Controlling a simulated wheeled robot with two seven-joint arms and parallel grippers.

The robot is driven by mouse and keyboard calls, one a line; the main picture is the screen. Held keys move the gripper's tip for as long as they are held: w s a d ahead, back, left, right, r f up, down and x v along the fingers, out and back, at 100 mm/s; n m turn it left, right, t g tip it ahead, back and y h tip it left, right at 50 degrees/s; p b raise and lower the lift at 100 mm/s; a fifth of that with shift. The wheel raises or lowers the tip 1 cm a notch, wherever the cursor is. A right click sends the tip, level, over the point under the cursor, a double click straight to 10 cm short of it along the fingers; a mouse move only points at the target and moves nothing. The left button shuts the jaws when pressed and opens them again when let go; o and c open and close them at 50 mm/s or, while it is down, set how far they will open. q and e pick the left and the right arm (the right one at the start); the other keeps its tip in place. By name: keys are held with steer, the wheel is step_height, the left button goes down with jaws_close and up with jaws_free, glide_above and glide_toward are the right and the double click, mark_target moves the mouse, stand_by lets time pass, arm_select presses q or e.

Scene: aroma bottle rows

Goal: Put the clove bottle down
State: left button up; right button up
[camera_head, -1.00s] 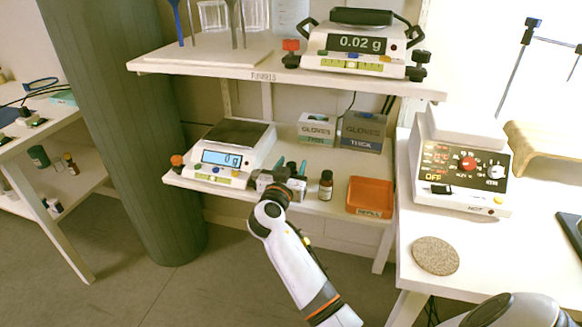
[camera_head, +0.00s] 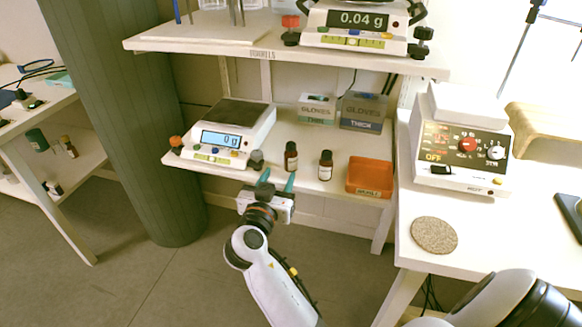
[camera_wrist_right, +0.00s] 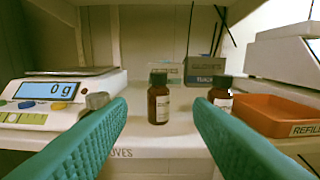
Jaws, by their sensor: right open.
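Two brown bottles with dark caps stand upright on the lower shelf (camera_head: 225,175). One bottle (camera_head: 291,157) stands right of the lower scale; it shows in the right wrist view (camera_wrist_right: 158,100) between my fingers' lines but beyond their tips. The other bottle (camera_head: 325,166) stands to its right, beside the orange tray; it is partly behind the right finger in the wrist view (camera_wrist_right: 220,94). I cannot read which label says clove. My right gripper (camera_head: 277,181) is open and empty, in front of the shelf edge, apart from both bottles. My left gripper is not in view.
The lower scale (camera_head: 222,140) reads 0 g. An orange refill tray (camera_head: 370,177) and glove boxes (camera_head: 362,111) share the shelf. The upper shelf (camera_head: 215,44) overhangs behind. A hotplate (camera_head: 464,150) and a round cork mat (camera_head: 434,235) are on the right table.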

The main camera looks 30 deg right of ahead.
steer(key=s+a+f+n+g+y, duration=0.1)
steer(key=s+f+n+g+y, duration=0.45)
steer(key=s+f, duration=0.95)
steer(key=s+a+f+n+g+y, duration=0.1)
steer(key=s+a+f+n+y, duration=0.2)
steer(key=s+y, duration=0.1)
steer(key=s+a+f+n+g+y, duration=0.1)
steer(key=s+a+f+n+y, duration=0.2)
steer(key=s, duration=0.4)
steer(key=shift+a+f+g+y, duration=0.2)
steer(key=shift+a+g+y, duration=0.2)
steer(key=shift+a, duration=0.25)
steer(key=shift+f, duration=0.1)
